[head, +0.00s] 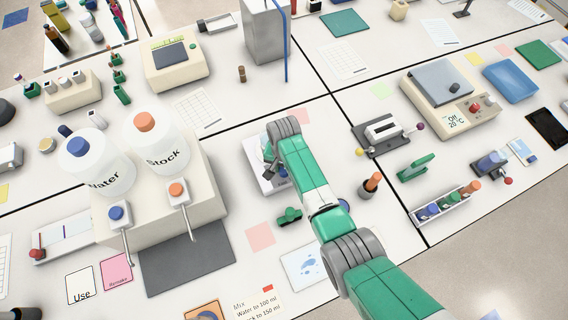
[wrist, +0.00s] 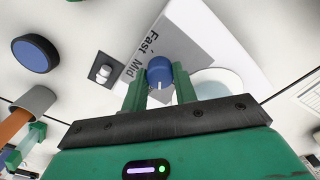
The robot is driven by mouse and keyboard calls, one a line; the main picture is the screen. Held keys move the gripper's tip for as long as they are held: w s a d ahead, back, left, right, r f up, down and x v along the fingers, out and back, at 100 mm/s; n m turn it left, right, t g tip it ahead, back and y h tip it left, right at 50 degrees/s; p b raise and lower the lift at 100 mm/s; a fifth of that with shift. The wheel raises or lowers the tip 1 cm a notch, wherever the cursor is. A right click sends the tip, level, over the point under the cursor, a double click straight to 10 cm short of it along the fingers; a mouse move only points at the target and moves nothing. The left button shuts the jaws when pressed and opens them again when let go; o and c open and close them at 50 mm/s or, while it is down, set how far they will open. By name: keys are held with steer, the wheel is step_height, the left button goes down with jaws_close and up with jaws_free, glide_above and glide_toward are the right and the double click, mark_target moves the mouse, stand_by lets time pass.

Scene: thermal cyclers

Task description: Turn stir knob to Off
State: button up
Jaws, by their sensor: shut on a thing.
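The stir knob is a small blue knob (wrist: 159,70) with a white pointer line, seen in the wrist view between the two green fingers of my gripper (wrist: 159,86). My gripper is shut on it. The pointer line faces the bottom of the picture, toward my gripper's body. The words "Fast" and "Mid" show on the grey panel (wrist: 178,45) beside the knob; no "Off" label for it is visible. In the head view the white stirrer (head: 258,181) is partly hidden under my gripper (head: 268,170), and the knob cannot be made out.
A beige dispenser with Water (head: 92,160) and Stock (head: 158,145) bottles stands left of the stirrer. A hot plate (head: 450,100) stands farther right.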

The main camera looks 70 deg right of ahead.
steer(key=n, duration=0.5)
steer(key=shift+n+p, duration=0.3)
steer(key=shift+p, duration=0.05)
steer(key=n, duration=0.5)
steer(key=shift+n, duration=0.3)
steer(key=o, duration=1)
steer(key=shift+r, duration=0.15)
step_height(320, 180, up, 8)
steer(key=shift+f+p, duration=0.2)
steer(key=shift+p, duration=0.4)
